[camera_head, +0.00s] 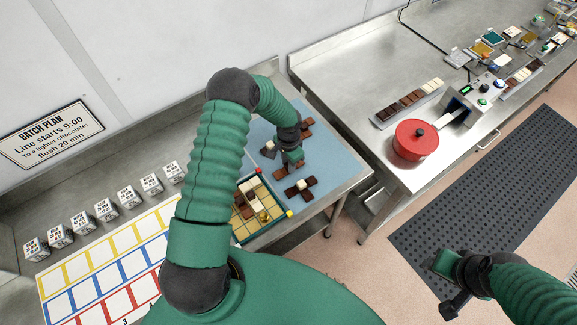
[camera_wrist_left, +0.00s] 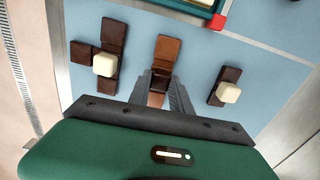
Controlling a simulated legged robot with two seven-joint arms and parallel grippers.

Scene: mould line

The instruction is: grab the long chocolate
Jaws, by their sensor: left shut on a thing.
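My left gripper (camera_head: 289,165) reaches down over the blue mat (camera_head: 243,160). In the left wrist view its two dark fingers (camera_wrist_left: 159,92) are shut on the near end of a long brown chocolate (camera_wrist_left: 166,52). The far part of this chocolate sticks out past the fingers, over the mat. The long chocolate also shows in the head view as a brown piece (camera_head: 281,173) beside the fingertips. Whether it touches the mat is not clear. My right gripper (camera_head: 446,283) is at the lower right above the floor; its fingertips are not clear.
A dark chocolate cluster with a white piece (camera_head: 300,187) lies near the long chocolate; other pieces (camera_head: 307,127) lie behind. A teal-edged box with compartments (camera_head: 240,237) stands at front left. A red pot (camera_head: 415,140) is on the right bench.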

